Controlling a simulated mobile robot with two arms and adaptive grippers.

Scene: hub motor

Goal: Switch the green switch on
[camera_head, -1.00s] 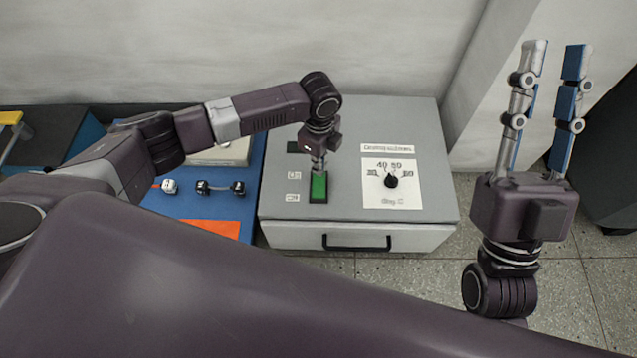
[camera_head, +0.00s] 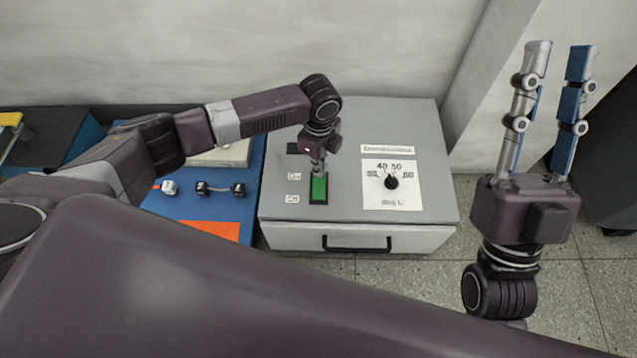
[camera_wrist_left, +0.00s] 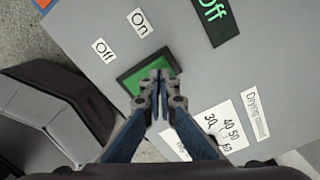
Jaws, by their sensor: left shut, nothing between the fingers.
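The green switch (camera_head: 318,190) is on the top of a grey box, beside the small On and Off labels. It also shows in the left wrist view (camera_wrist_left: 135,82). My left gripper (camera_head: 318,172) points down at the switch with its fingers shut and nothing held. In the left wrist view its fingertips (camera_wrist_left: 160,77) overlap the right part of the switch; I cannot tell whether they touch it. A dark display (camera_wrist_left: 215,15) reads "Off" in green. My right gripper (camera_head: 560,50) points up at the right, fingers apart and empty, away from the box.
The grey box (camera_head: 430,205) has a front handle (camera_head: 356,243) and a dial (camera_head: 391,181) right of the switch. A blue surface (camera_head: 205,207) to its left holds small metal parts and an orange sheet (camera_head: 212,229). A wall stands behind.

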